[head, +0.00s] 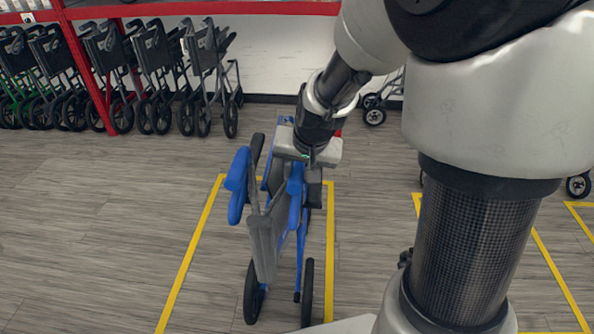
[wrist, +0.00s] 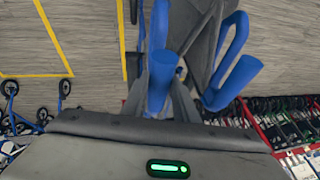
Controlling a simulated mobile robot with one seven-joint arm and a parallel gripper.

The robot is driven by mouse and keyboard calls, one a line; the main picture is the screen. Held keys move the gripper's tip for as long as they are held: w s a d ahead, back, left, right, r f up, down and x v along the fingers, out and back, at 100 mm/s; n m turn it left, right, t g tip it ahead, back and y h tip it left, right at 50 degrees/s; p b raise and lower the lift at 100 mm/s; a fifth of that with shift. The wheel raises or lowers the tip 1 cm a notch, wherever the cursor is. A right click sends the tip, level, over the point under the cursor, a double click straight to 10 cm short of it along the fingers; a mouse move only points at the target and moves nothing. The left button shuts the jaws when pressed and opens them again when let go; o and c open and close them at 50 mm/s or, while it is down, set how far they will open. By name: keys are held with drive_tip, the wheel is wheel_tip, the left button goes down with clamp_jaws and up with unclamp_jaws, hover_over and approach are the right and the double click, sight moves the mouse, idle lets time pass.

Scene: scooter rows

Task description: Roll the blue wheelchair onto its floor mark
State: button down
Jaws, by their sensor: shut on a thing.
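The blue wheelchair (head: 301,240) stands upright in the middle of the head view, with blue frame tubes, a grey seat part and dark wheels. A yellow-outlined floor mark (head: 190,258) lies around it; the near wheels show between its side lines, the right one close to the right line. The chair's far end overlaps the far line in the picture; its far wheels are mostly hidden. In the wrist view, the wheelchair's blue tubes (wrist: 235,80) show just beyond my gripper's body.
Several folded dark walkers (head: 155,70) stand in a row at the back left by a red rack (head: 88,75). More yellow outlines (head: 555,270) lie at the right, with wheels of other equipment (head: 579,187) nearby. The floor at the left (head: 100,220) is clear.

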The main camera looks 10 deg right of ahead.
drive_tip(key=c, duration=1.4)
unclamp_jaws()
drive_tip(key=p+v, duration=0.4)
drive_tip(key=v, duration=1.3)
drive_tip(key=shift+r, duration=0.2)
drive_tip(key=s+r+n, duration=0.3)
drive_tip(key=s+n, duration=0.1)
drive_tip(key=s, duration=0.9)
wheel_tip(320, 180, up, 14)
drive_tip(key=p, duration=1.4)
drive_tip(key=shift+s+t+h, duration=0.3)
drive_tip(key=shift+s, duration=0.05)
